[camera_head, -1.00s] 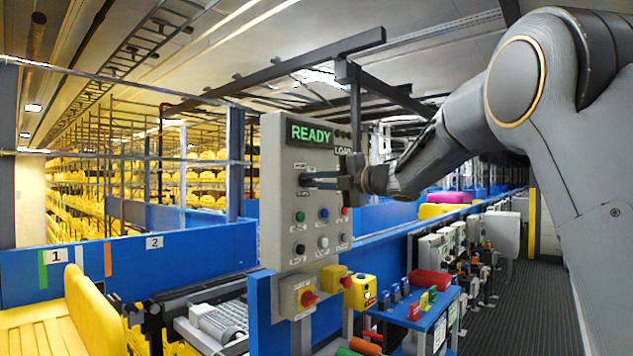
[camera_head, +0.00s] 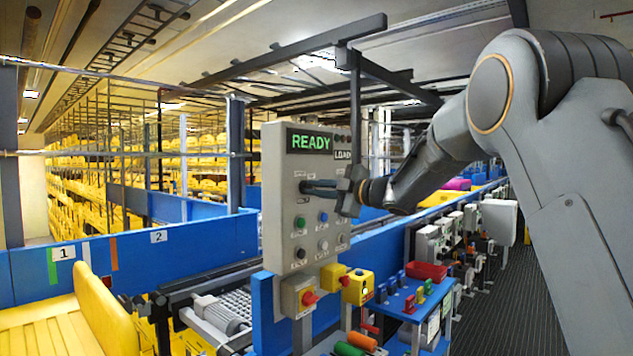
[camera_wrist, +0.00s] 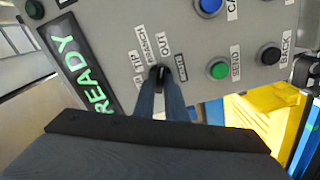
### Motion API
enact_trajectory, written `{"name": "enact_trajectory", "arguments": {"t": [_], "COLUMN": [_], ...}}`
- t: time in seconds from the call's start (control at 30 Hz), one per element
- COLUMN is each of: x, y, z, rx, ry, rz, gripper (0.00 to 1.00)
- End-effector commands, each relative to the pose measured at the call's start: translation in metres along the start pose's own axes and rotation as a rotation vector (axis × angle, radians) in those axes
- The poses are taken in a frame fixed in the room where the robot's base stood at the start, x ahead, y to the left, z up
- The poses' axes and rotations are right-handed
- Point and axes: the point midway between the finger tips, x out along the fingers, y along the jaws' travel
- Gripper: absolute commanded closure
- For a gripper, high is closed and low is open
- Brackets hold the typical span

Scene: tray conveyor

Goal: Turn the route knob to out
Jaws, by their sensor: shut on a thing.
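The route knob (camera_wrist: 158,72) is a small dark knob on the grey control panel (camera_head: 270,240), with labels around it in the wrist view; OUT and BRANCH are readable. My gripper (camera_wrist: 160,84) has its two fingers closed on the knob, and they cover part of it. In the head view my gripper (camera_head: 308,186) reaches the panel from the right, below the display (camera_head: 310,141), which reads READY in green. The knob is hidden by the fingers there. Which label its pointer faces I cannot tell.
Green, blue, black and white buttons sit below the knob, including a green one (camera_head: 300,222). A blue stand (camera_head: 400,325) with small coloured items is to the right. A yellow tray (camera_head: 75,322) is at lower left.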

Motion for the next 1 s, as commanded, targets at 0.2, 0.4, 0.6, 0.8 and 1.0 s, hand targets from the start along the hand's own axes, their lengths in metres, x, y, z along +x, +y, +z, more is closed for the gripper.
{"name": "enact_trajectory", "arguments": {"t": [0.2, 0.4, 0.6, 0.8, 1.0], "x": [-0.0004, -0.0002, -0.0002, -0.0001, -0.0001], "y": [0.0003, -0.0002, -0.0004, -0.0004, -0.0002], "z": [-0.0002, 0.0002, 0.0004, 0.0003, 0.0002], "rx": [0.068, 0.089, 0.09, 0.089, 0.089], "ry": [-0.001, 0.0, 0.0, 0.0, 0.0], "rz": [-0.001, 0.0, 0.0, 0.0, 0.0], "gripper": [1.0, 1.0, 1.0, 0.76, 0.7]}}
